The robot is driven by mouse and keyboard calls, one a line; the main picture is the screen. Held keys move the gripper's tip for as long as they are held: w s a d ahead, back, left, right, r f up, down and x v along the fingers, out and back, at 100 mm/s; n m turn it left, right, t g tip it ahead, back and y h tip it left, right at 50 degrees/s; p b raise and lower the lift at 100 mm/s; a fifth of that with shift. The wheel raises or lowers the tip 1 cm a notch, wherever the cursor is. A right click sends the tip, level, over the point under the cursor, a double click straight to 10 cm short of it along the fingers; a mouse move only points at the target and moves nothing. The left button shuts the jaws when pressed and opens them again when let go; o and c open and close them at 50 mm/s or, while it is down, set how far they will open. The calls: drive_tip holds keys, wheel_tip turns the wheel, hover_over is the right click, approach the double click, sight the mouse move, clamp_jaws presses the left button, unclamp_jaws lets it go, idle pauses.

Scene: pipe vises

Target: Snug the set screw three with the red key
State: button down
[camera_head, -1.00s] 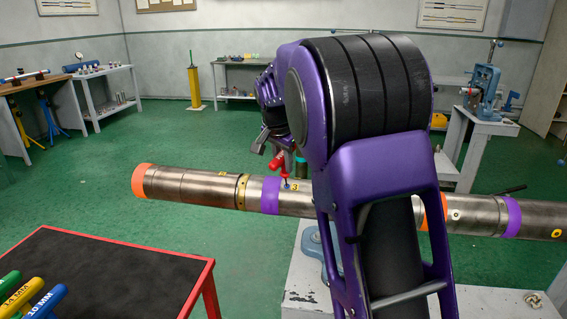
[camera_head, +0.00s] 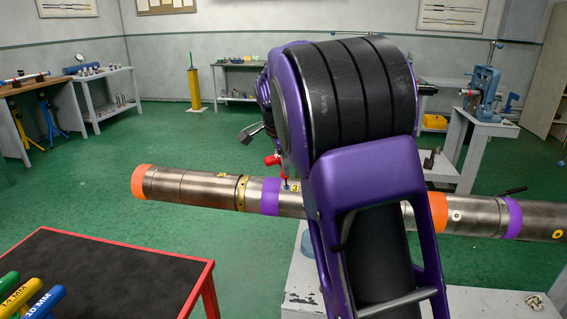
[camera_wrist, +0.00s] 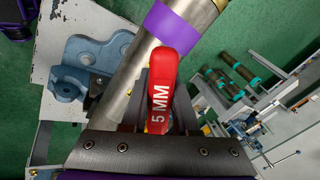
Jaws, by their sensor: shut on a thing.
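The red key (camera_head: 272,160) is marked 5 MM on its handle in the wrist view (camera_wrist: 163,85). My gripper (camera_wrist: 163,112) is shut on it, with a finger on each side of the red handle. In the head view the key's dark shank points down to set screw three (camera_head: 287,187), a small blue-ringed spot beside a yellow 3 label on the steel pipe (camera_head: 205,188). The tip appears to meet the screw, but its seating is too small to tell. My arm hides most of the gripper in the head view; the key hides the screw in the wrist view.
A purple band (camera_head: 270,196) lies just left of the screw. A blue vise (camera_wrist: 88,65) stands beside the pipe in the wrist view. Green floor is open behind the pipe.

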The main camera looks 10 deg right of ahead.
drive_tip(key=m, duration=0.5)
drive_tip(key=shift+d+f+m, duration=0.1)
drive_tip(key=shift+f+m, duration=0.2)
drive_tip(key=shift+r, duration=0.15)
drive_tip(key=shift+s+r+p, duration=0.15)
drive_tip(key=shift+r+p, duration=0.3)
drive_tip(key=shift+r, duration=0.05)
